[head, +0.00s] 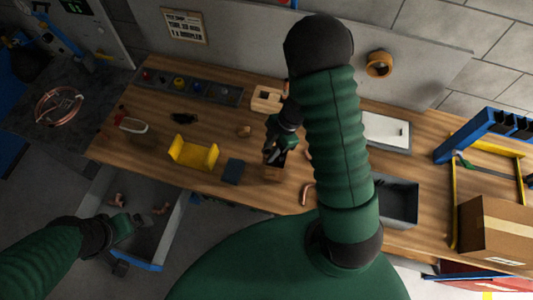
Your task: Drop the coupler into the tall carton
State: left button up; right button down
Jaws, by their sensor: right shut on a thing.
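My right gripper (274,150) is above the workbench, reaching down from my raised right arm. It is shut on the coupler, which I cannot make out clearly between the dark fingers. Directly below the fingertips stands a small brown open-topped carton (272,173) with a dark inside, which appears to be the tall carton. The gripper covers part of its opening, and I cannot tell whether the fingers are over or inside the rim. My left gripper (128,224) is at lower left, over an open grey drawer; its fingers are too small to read.
A dark blue block (233,171) and a yellow cradle (194,154) stand left of the carton. A curved copper piece (307,193) lies to its right. A grey bin (398,202) and a large cardboard box (497,228) are farther right. The drawer (165,235) holds copper pieces.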

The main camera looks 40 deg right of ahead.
jog(key=shift+s+a+f, duration=0.15)
jog(key=shift+s+a, duration=0.2)
jog(key=shift+a, duration=0.05)
jog(key=shift+w+a+f, duration=0.15)
jog(key=shift+w+a, duration=0.05)
jog(key=shift+w+f, duration=0.1)
jog(key=shift+f, duration=0.05)
jog(key=shift+d+f, duration=0.2)
jog(key=shift+d, duration=0.45)
jog(key=c, duration=1.4)
grip_release()
jog(key=shift+d, duration=0.2)
jog(key=shift+o, duration=1.3)
jog(key=shift+a, duration=0.7)
jog(key=shift+r, duration=0.25)
pick_arm(q)
jog(key=shift+s+d+f, duration=0.1)
jog(key=shift+s+d, duration=0.05)
jog(key=shift+s, duration=0.1)
pick_arm(e)
jog(key=v, duration=1.6)
jog(key=shift+r, duration=0.2)
